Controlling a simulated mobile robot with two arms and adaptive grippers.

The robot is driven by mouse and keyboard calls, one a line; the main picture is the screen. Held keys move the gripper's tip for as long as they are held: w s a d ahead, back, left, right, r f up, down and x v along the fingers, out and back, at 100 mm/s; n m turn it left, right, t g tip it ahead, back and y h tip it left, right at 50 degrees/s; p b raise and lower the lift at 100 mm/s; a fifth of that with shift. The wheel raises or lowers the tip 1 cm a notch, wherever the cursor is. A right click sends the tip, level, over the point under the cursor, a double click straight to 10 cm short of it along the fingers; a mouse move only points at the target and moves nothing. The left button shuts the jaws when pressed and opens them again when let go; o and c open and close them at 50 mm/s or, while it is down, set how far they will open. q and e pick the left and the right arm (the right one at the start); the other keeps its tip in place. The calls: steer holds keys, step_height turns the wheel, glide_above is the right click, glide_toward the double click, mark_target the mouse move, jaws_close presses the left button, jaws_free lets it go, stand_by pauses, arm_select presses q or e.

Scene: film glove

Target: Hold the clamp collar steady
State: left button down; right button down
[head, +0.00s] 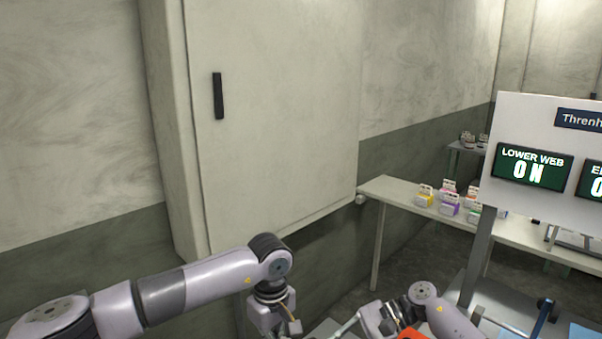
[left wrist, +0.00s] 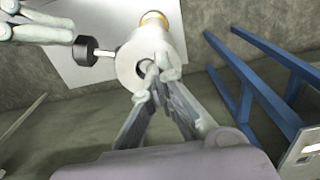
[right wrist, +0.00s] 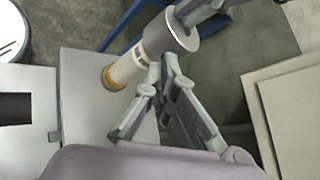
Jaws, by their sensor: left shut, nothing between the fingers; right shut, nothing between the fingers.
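A pale cylinder with a dark round hole in its end, apparently the clamp collar (left wrist: 130,62), shows in the left wrist view. A black knob (left wrist: 84,50) sticks out on a rod at its left. My left gripper (left wrist: 160,68) is shut and empty, its tips in front of the end face; contact cannot be told. In the right wrist view the collar's grey end (right wrist: 178,34) joins a pale roll (right wrist: 132,62) with an orange end. My right gripper (right wrist: 165,62) is shut and empty, tips beside the cylinder. The head view hides the collar.
A grey cabinet (head: 275,120) stands behind. A pale bench (head: 395,192) with several small cartons (head: 450,205) is at right. A sign panel (head: 530,200) reads "LOWER WEB ON". A blue frame (left wrist: 265,85) stands right in the left wrist view.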

steer(key=shift+w+a, duration=0.1)
steer(key=shift+a, duration=0.05)
steer(key=shift+w+a+r, duration=0.2)
steer(key=shift+w+r, duration=0.15)
steer(key=shift+r, duration=0.05)
steer(key=shift+w+a+r, duration=0.1)
steer(key=shift+w+r, duration=0.05)
steer(key=shift+w, duration=0.15)
steer(key=shift+w+a, duration=0.1)
steer(key=shift+w, duration=0.15)
stand_by(0.3)
steer(key=shift+r, duration=0.15)
steer(key=w+d, duration=0.2)
steer(key=d, duration=0.3)
steer(key=shift+d+r, duration=0.25)
steer(key=shift+d, duration=0.1)
stand_by(0.4)
steer(key=shift+w, duration=0.1)
